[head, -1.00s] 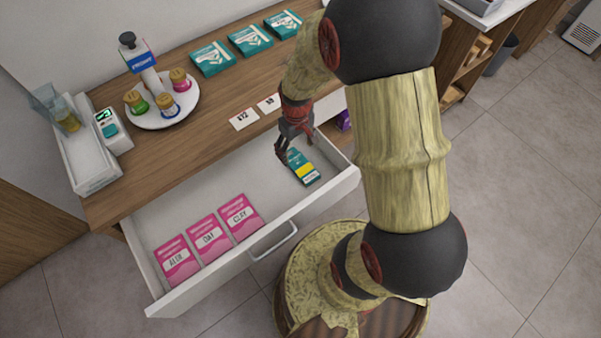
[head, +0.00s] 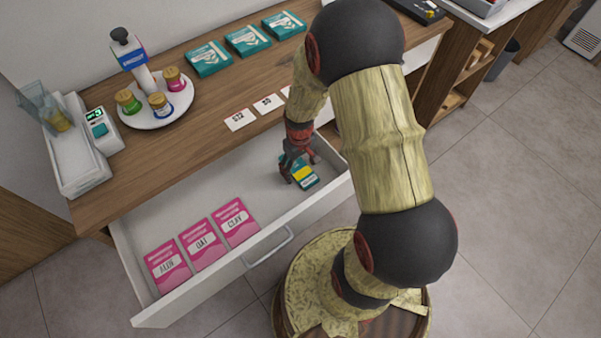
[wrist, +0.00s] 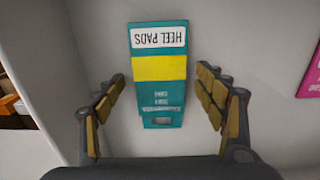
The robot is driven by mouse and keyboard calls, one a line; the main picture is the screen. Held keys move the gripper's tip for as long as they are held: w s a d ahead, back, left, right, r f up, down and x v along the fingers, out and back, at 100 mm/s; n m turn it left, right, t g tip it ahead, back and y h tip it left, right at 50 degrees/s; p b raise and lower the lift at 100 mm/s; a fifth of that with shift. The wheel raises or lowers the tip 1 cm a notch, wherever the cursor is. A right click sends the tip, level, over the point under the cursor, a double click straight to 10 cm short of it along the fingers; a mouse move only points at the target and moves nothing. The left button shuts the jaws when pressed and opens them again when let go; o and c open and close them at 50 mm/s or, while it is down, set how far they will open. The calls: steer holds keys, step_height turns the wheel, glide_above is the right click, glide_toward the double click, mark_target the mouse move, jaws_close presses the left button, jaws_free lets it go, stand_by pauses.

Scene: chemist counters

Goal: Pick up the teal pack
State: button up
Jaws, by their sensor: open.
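The teal pack (head: 306,178) lies in the open drawer (head: 180,207), near its right end. In the wrist view the teal pack (wrist: 158,100) shows a yellow band and a white label reading "HEEL PADS". My gripper (head: 294,178) is over the pack and hides part of it in the head view. In the wrist view my gripper (wrist: 160,95) is open, with one finger on each side of the pack's lower half. Gaps show between the fingers and the pack's sides. Nothing is held.
Several pink packs (head: 204,244) lie at the drawer's left front; part of one pink pack (wrist: 311,75) shows in the wrist view. Several teal boxes (head: 248,41) and a round stand with small jars (head: 158,105) are on the wooden counter (head: 175,153). The drawer's middle is clear.

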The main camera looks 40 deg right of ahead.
steer(key=shift+c, duration=0.6)
steer(key=c, duration=1.1)
steer(key=shift+r, duration=0.15)
